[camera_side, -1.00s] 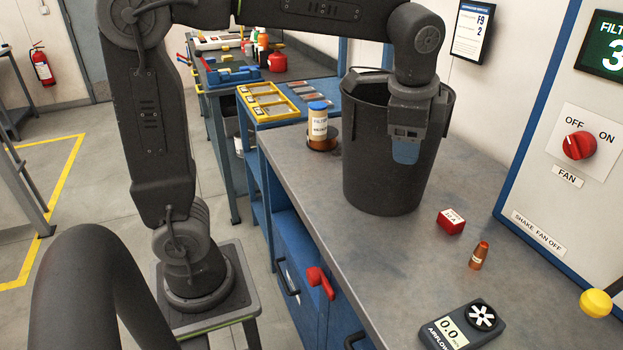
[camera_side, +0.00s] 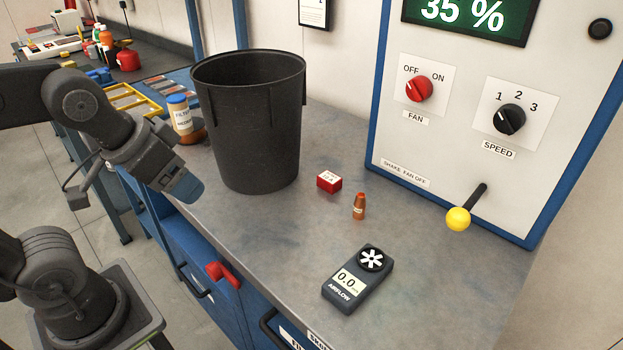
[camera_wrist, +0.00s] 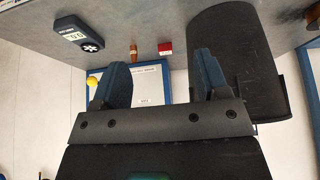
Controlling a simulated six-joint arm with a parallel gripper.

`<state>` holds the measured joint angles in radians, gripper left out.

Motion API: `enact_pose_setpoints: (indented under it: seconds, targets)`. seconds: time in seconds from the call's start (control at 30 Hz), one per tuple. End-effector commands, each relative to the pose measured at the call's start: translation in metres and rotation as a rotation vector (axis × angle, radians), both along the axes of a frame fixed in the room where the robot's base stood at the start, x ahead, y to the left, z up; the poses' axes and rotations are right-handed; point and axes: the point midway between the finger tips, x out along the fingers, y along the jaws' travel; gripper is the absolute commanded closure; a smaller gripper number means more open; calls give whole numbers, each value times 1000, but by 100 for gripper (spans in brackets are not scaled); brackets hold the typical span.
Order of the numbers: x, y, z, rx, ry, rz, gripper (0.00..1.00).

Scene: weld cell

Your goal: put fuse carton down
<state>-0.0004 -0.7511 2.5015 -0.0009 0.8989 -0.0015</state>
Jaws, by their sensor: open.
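The fuse carton, a small red box with a white label (camera_side: 329,181), sits on the grey bench right of the black bin. It also shows in the wrist view (camera_wrist: 165,48), beyond the gap between my fingers and apart from them. My gripper (camera_side: 188,188) is left of the bin, above the bench's front-left edge. In the wrist view my two blue fingers (camera_wrist: 160,75) are spread wide with nothing between them.
The tall black bin (camera_side: 250,125) stands between my gripper and the carton. A copper nozzle (camera_side: 359,206) and an airflow meter (camera_side: 358,278) are nearby. A fan panel (camera_side: 460,110) with a yellow-knobbed lever (camera_side: 458,218) stands behind. An orange-brown jar (camera_side: 183,118) is left of the bin.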

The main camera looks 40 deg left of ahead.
Motion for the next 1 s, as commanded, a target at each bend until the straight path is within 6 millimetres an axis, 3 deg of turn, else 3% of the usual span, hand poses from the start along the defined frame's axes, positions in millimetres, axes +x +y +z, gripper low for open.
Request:
enact_pose_setpoints:
  seconds: [0.17,0.27,0.43,0.6,0.77,1.0]
  targets:
    - [9,0,8,29,19,-43,32]
    - [29,-1,22,86,59,-134,32]
    - [85,-5,46,230,160,-373,32]
    - [146,-14,55,365,270,-619,32]
    - [204,-26,47,477,377,-849,32]
    - [279,-52,9,611,545,-1185,32]
